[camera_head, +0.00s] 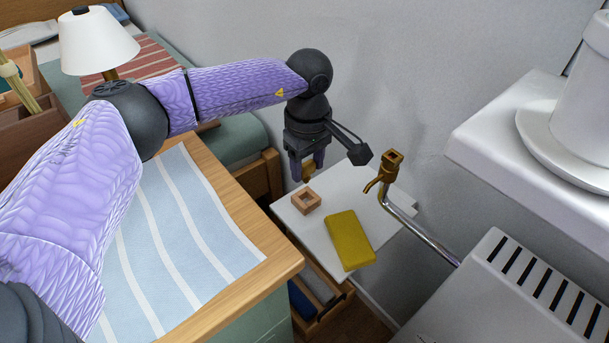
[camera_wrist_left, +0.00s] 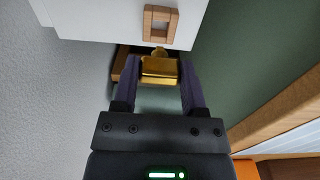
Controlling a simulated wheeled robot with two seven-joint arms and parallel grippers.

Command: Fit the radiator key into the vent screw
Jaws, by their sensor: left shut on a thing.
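The brass radiator key (camera_head: 307,172) is held between the fingers of my left gripper (camera_head: 306,167), above the white cabinet top. In the left wrist view the key (camera_wrist_left: 159,70) is a gold block between both fingers of my left gripper (camera_wrist_left: 159,84), with a small knob end pointing away. A brass fitting with a square top opening (camera_head: 391,164) and a side spout, which looks like the vent screw, stands on a chrome pipe to the right, apart from the key. The key's lower end is partly hidden in the head view. My right gripper is not in view.
A small square wooden frame (camera_head: 306,201) and a yellow cloth or pad (camera_head: 350,240) lie on the white cabinet top (camera_head: 318,225). An open drawer (camera_head: 322,303) is below. The slotted white radiator (camera_head: 475,290) and a white shelf (camera_head: 490,130) stand at right.

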